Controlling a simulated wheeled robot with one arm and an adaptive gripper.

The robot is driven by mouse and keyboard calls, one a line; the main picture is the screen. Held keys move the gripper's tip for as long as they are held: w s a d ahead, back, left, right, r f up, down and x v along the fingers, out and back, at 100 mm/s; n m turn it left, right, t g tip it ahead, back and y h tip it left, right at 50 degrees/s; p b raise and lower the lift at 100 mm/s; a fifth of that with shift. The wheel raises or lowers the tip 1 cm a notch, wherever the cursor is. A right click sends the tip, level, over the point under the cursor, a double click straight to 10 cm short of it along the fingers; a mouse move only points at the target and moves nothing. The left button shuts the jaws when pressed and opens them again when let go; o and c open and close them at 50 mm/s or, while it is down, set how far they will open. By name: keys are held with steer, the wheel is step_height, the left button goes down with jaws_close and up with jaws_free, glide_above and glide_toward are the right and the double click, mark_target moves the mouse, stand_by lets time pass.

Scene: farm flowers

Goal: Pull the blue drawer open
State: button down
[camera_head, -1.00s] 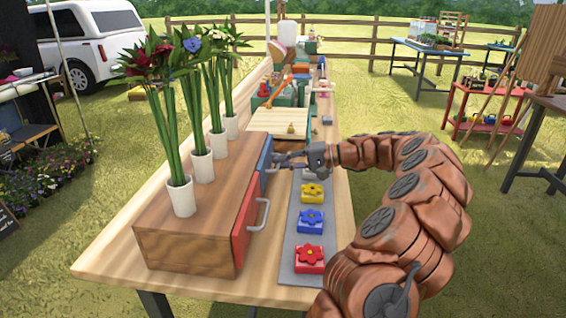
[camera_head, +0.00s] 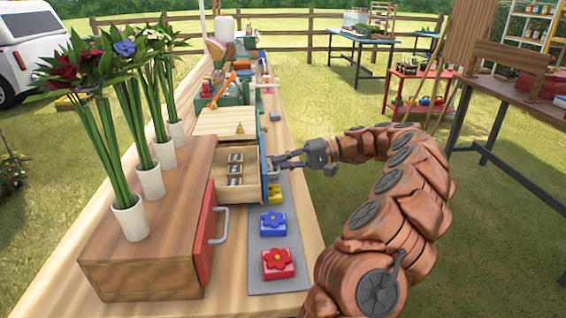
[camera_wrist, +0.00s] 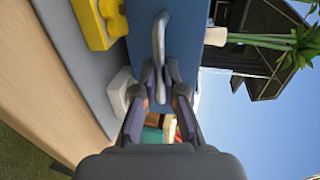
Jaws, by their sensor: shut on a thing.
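The blue drawer (camera_head: 264,172) stands pulled out of the wooden cabinet (camera_head: 150,220). Its inside shows in the head view, with small compartments holding pale and dark items. My gripper (camera_head: 282,162) is at the drawer's front, shut on its metal handle. In the wrist view the blue drawer front (camera_wrist: 195,40) fills the upper middle. The grey handle (camera_wrist: 160,40) runs down between the fingers of my gripper (camera_wrist: 160,85).
The red drawer (camera_head: 205,235) with its handle is shut at the near end. A grey mat (camera_head: 270,255) beside the cabinet bears a blue flower block (camera_head: 273,224), a red one (camera_head: 278,264) and a yellow one (camera_head: 276,194). White vases (camera_head: 130,218) stand on the cabinet.

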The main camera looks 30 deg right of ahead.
steer(key=c, duration=1.2)
jaws_free()
steer(key=shift+c, duration=0.2)
steer(key=shift+d, duration=0.1)
steer(key=shift+v, duration=2.55)
steer(key=shift+s+d+r, duration=0.25)
steer(key=shift+d, duration=0.25)
steer(key=shift+s+d, duration=0.2)
steer(key=shift+d, duration=0.1)
steer(key=shift+s+d, duration=0.1)
steer(key=shift+d, duration=0.1)
